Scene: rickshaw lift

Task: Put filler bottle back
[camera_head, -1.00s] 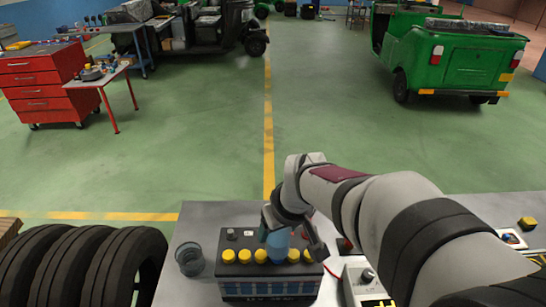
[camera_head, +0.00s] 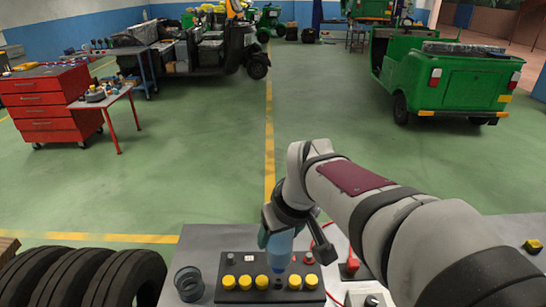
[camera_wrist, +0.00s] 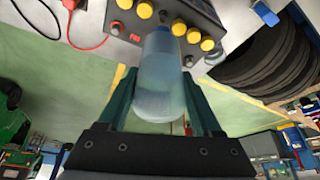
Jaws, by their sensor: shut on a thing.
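The filler bottle (camera_head: 279,252) is translucent blue and hangs above the battery, its lower end close to the row of caps. My gripper (camera_head: 281,226) is shut on it. In the wrist view the bottle (camera_wrist: 160,85) lies between the two green fingers of my gripper (camera_wrist: 160,77). The black battery (camera_head: 225,261) has a row of yellow caps along its near side, with a dark open spot in the row under the bottle. A clear round cup-like holder (camera_head: 188,283) stands empty left of the battery.
The grey bench (camera_head: 205,238) carries the battery. A red clamp (camera_head: 349,267) with a cable and a charger-like box (camera_head: 367,298) sit to the right. Black tyres (camera_head: 85,278) stand left of the bench. A yellow-topped item (camera_head: 533,246) lies far right.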

